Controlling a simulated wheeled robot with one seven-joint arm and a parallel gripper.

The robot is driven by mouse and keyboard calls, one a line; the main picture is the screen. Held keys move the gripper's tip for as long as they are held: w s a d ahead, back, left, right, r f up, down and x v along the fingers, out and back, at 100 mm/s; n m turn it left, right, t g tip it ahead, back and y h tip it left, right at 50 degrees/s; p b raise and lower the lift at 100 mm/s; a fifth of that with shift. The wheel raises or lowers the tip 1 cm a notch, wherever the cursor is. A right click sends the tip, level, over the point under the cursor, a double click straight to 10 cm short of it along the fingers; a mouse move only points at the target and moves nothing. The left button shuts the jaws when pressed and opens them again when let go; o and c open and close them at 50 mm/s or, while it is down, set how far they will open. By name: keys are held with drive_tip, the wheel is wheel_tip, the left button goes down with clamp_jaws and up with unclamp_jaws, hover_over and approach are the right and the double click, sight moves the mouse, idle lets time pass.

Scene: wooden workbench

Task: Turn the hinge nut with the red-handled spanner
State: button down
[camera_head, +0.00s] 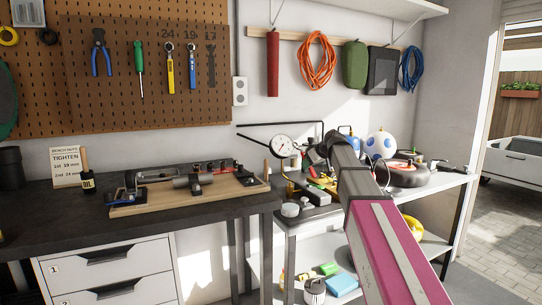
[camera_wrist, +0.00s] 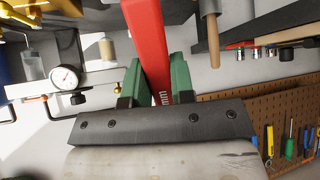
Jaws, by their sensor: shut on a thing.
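My gripper (camera_wrist: 155,82) has green fingers and is shut on a red bar, which looks like the handle of the red-handled spanner (camera_wrist: 148,40). It runs out of the top of the wrist view, so its far end is not visible. In the head view my arm hides the gripper and the spanner. A wooden board (camera_head: 215,200) on the dark bench carries metal fittings, with a row of small parts along its back. I cannot make out the hinge nut. My gripper is right of this board, near the side shelf.
A dial gauge (camera_head: 283,145) on a stand and a cluttered metal cart (camera_head: 450,183) lie around my arm. Yellow (camera_head: 170,70) and blue (camera_head: 192,72) spanners hang on the pegboard (camera_head: 110,110).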

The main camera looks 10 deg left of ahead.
drive_tip(key=s+a+r+n+g+h, duration=0.3)
drive_tip(key=s+a+n+h, duration=0.15)
drive_tip(key=a+n, duration=0.4)
drive_tip(key=s+a+r+n+g+h, duration=0.25)
drive_tip(key=s+a+n, duration=0.4)
drive_tip(key=n, duration=0.35)
drive_tip(key=shift+w+a+f+t+h, duration=0.1)
drive_tip(key=shift+w+f+t+h, duration=0.15)
drive_tip(key=shift+f, duration=0.65)
drive_tip(key=shift+w+f+h, duration=0.15)
drive_tip(key=shift+w+f, duration=0.15)
drive_tip(key=shift+f, duration=0.6)
drive_tip(key=shift+f, duration=0.85)
drive_tip(key=shift+m, duration=0.25)
drive_tip(key=shift+s+d+m, duration=0.75)
drive_tip(key=shift+m, duration=0.35)
drive_tip(key=shift+s+d+m, duration=0.55)
drive_tip(key=shift+s+m, duration=0.3)
drive_tip(key=shift+m, duration=0.25)
